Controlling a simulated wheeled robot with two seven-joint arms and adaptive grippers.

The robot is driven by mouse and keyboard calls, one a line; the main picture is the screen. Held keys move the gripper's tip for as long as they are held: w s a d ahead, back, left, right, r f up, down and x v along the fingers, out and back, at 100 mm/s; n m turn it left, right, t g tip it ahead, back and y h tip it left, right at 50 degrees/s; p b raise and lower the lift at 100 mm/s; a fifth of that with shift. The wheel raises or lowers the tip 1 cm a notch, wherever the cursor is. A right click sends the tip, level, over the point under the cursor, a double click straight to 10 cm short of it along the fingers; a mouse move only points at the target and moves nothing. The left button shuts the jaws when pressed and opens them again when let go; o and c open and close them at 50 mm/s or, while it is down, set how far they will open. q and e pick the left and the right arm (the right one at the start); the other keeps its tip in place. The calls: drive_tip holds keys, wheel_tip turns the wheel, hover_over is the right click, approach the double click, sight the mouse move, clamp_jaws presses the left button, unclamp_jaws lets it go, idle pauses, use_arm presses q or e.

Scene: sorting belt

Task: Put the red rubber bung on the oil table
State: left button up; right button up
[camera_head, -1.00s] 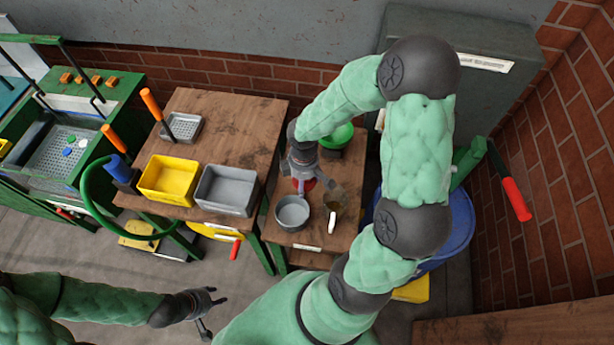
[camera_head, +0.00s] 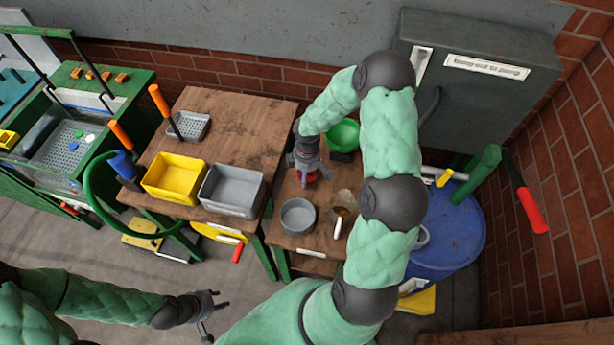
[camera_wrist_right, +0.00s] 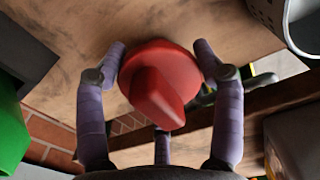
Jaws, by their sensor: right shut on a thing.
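The red rubber bung (camera_wrist_right: 160,80) is between the fingers of my right gripper (camera_wrist_right: 160,58) in the right wrist view, its raised tab facing the camera. In the head view my right gripper (camera_head: 309,174) is shut on the bung (camera_head: 311,178), over the small wooden table (camera_head: 290,248) that I take for the oil table. I cannot tell whether the bung touches the tabletop. My left gripper (camera_head: 208,309) is open and empty at the lower left, over the floor.
A grey round pan (camera_head: 298,216), a glass-like cup (camera_head: 342,203) and a green bowl (camera_head: 343,135) stand on the small table. Yellow (camera_head: 172,179) and grey (camera_head: 231,190) bins sit on the larger table to the left. A blue drum (camera_head: 450,225) stands at right.

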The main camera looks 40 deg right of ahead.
drive_tip(key=shift+f, duration=0.45)
drive_tip(key=shift+f, duration=0.1)
drive_tip(key=o, duration=1.2)
wheel_tip(320, 180, up, 12)
drive_tip(key=p, duration=0.3)
